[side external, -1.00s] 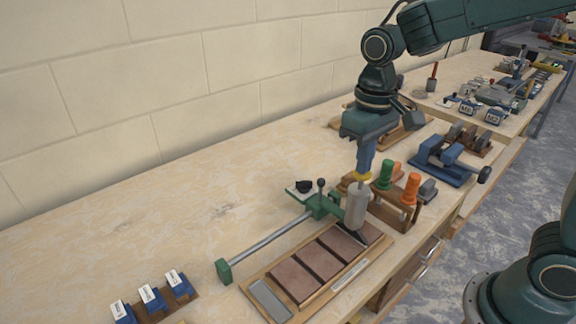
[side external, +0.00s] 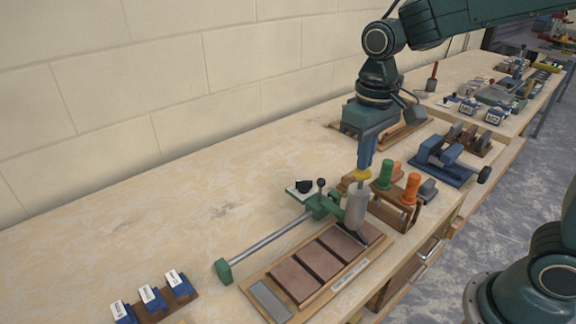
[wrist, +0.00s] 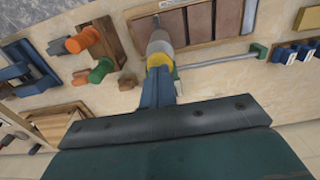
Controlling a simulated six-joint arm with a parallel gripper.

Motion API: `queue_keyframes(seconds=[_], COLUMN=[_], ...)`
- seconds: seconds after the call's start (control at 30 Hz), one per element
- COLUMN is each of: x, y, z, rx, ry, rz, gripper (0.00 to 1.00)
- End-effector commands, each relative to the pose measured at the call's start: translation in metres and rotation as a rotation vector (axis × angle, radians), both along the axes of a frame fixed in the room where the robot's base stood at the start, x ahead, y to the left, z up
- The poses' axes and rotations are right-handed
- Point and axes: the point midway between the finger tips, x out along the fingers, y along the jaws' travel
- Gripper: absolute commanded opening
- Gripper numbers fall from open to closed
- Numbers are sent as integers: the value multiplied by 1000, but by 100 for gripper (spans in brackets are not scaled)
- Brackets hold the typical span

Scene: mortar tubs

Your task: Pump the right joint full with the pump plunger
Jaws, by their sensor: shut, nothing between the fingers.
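My gripper (side external: 365,168) is shut, its blue fingers pointing down onto the yellow top of the pump plunger (side external: 362,175). The plunger tops a grey cylindrical pump (side external: 356,206); it also shows in the wrist view (wrist: 160,60), directly at my fingertips (wrist: 158,72). Whether they touch it I cannot tell for sure. The pump's dark nozzle points down at the right end of a wooden tray (side external: 334,291) of reddish-brown slabs, around the right joint (side external: 360,239). The nozzle and pump hide part of that joint, so its fill cannot be seen.
A green carriage (side external: 321,206) sits beside the pump on a rail (side external: 268,240) ending in a green block (side external: 223,271). Close on the right stands a wooden rack (side external: 391,212) with green and orange handles. A blue clamp (side external: 444,162) lies beyond. The left bench is mostly clear.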

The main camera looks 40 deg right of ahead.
Motion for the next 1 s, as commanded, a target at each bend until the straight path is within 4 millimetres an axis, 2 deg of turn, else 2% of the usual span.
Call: queue_keyframes(seconds=[1.0], x=[0], y=[0], z=[66], rx=[0], ry=[-1], rz=[0], gripper=[0])
